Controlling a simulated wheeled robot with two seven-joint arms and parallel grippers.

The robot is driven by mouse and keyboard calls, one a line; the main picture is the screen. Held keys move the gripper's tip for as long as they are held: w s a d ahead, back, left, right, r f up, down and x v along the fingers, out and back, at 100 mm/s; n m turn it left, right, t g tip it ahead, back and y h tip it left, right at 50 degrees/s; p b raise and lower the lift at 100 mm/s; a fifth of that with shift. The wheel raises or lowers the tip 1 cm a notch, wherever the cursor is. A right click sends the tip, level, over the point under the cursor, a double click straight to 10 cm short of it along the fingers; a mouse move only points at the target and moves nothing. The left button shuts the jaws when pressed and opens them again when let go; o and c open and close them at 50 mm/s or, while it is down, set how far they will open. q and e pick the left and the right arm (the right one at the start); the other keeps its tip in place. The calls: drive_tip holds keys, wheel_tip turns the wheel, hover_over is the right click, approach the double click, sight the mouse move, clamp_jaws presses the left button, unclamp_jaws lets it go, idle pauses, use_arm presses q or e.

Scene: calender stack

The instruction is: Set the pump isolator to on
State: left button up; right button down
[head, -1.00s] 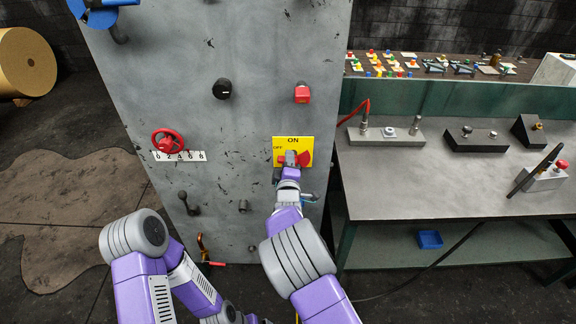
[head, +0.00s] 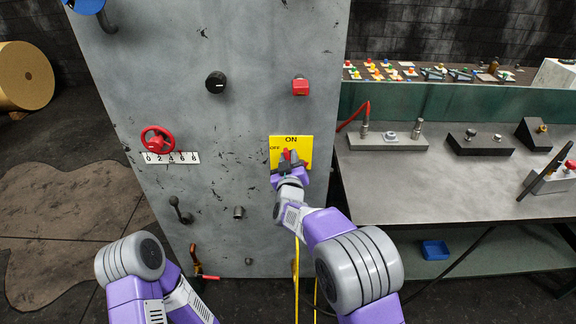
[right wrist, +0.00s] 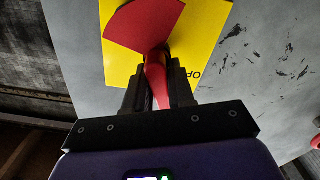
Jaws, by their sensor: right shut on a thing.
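The pump isolator is a yellow plate (head: 304,143) on the grey panel, with ON at its top and OFF at its left. Its red handle (head: 288,153) shows just above my right gripper (head: 290,164), pointing up toward ON as far as I can see. My right gripper covers the plate's lower middle. In the right wrist view the gripper (right wrist: 158,100) is shut on the red handle (right wrist: 156,77), with one dark finger on each side. A red sector (right wrist: 143,25) lies on the yellow plate (right wrist: 206,22) there. My left gripper is out of view.
The panel also bears a red handwheel (head: 157,140) over a number strip, a black knob (head: 216,82), a red knob (head: 300,86) and a black crank (head: 181,210). A workbench (head: 400,185) with fixtures stands to the right. Yellow cables hang below the isolator.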

drive_tip(key=m, duration=0.1)
drive_tip(key=m+b, duration=0.2)
drive_tip(key=m, duration=0.1)
drive_tip(key=shift+d, duration=0.25)
drive_tip(key=shift+b, duration=0.35)
drive_tip(key=c, duration=1.1)
unclamp_jaws()
drive_tip(key=shift+o, duration=0.2)
drive_tip(key=shift+s, duration=0.15)
drive_tip(key=s+p, duration=0.1)
drive_tip(key=s, duration=0.6)
drive_tip(key=shift+s, duration=0.15)
